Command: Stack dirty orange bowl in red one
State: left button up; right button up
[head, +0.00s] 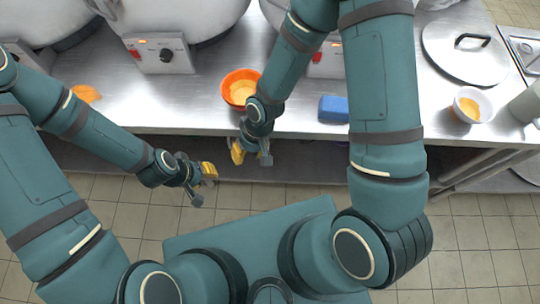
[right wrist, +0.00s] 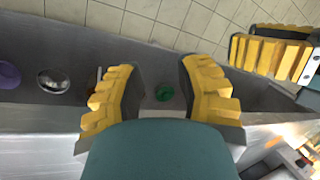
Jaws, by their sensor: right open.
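A red-orange bowl (head: 228,84) stands on the steel counter, partly behind my right forearm. Its inside looks lighter orange and yellowish; I cannot tell whether this is a second bowl or leftover food. My right gripper (head: 251,153) is open and empty in front of the counter edge, nearer to me than the bowl. In the right wrist view its yellow-padded fingers (right wrist: 160,95) are spread with nothing held. My left gripper (head: 203,184) is open and empty, to the left and in front of the counter. It also shows in the right wrist view (right wrist: 287,58).
Large pots with control boxes (head: 160,53) line the back. A blue block (head: 333,109), a pale bowl with orange contents (head: 468,105) and a pot lid (head: 466,53) are to the right. An orange item (head: 87,93) lies left.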

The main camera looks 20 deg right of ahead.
jog(key=s+d+f+m+t, duration=0.2)
jog(key=d+f+m, duration=0.1)
jog(key=d, duration=0.3)
jog(key=shift+m+t, duration=0.4)
jog(key=shift+m, duration=0.2)
jog(key=shift+d, duration=0.25)
